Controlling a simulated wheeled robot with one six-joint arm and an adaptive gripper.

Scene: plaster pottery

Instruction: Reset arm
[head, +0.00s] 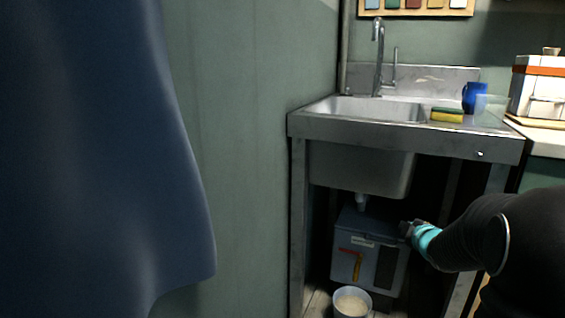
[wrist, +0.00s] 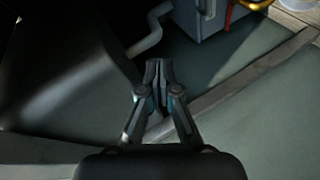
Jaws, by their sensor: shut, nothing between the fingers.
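My arm enters the head view from the right, with a black sleeve-like link and a teal band near the wrist. My gripper (head: 407,229) is in front of the opening under the sink, by the upper right of a grey box (head: 351,226). In the wrist view my gripper (wrist: 159,66) has its fingertips together with nothing between them. I cannot tell from the head view whether it touches the box.
A steel sink (head: 375,108) stands above, with a sponge (head: 447,115) and a blue mug (head: 474,96) on its right side. A white bucket (head: 352,302) stands below the box. A dark blue cloth (head: 90,150) fills the left.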

